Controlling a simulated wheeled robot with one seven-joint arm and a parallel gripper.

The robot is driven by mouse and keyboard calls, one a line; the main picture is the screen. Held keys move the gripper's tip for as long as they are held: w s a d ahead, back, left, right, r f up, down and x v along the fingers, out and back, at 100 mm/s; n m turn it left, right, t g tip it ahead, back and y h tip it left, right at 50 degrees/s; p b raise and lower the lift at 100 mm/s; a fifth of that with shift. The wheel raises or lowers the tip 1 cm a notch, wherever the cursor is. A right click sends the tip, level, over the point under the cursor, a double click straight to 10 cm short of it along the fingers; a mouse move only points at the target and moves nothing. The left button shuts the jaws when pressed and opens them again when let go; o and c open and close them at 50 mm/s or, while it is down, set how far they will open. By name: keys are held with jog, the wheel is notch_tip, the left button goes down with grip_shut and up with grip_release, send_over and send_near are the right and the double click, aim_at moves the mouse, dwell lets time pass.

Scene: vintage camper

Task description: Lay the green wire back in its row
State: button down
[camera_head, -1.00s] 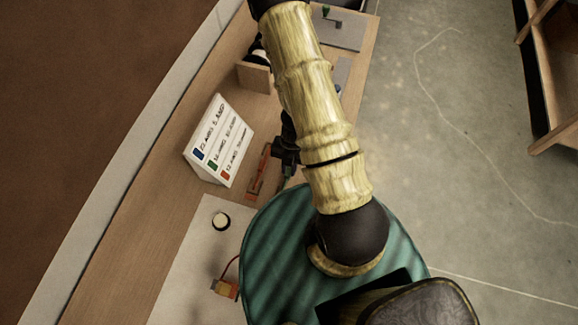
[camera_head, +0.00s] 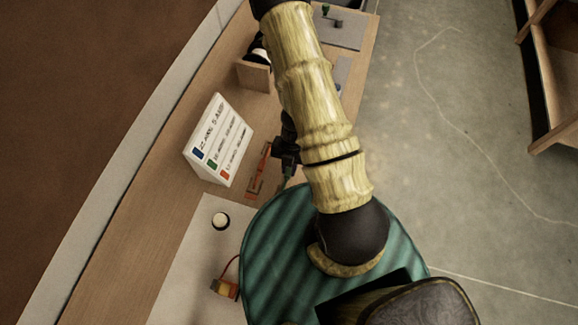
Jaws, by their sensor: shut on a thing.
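My gripper (camera_head: 285,160) is small and dark at the end of my arm, beside the row holder on the bench, and partly hidden by the arm. It is shut on a narrow dark green piece, which looks like the green wire (camera_head: 289,173), just below the jaws. The holder (camera_head: 253,188) is a slim brown frame just left of the gripper, with an orange-red piece (camera_head: 263,163) in it. Whether the green wire touches the holder cannot be told. A white sign (camera_head: 222,140) with blue, green and orange squares stands left of the holder.
A grey plate (camera_head: 340,30) lies at the bench's far end. A wooden block (camera_head: 253,75) stands nearer. A green round top (camera_head: 275,240) fills the front.

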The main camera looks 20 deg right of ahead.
jog(key=shift+f+b, duration=0.3)
jog(key=shift+f, duration=0.1)
dwell(0.3)
jog(key=c, duration=1.3)
grip_release()
jog(key=shift+r, duration=0.1)
jog(key=p+v, duration=0.4)
jog(key=v, duration=1.3)
jog(key=shift+r, duration=0.15)
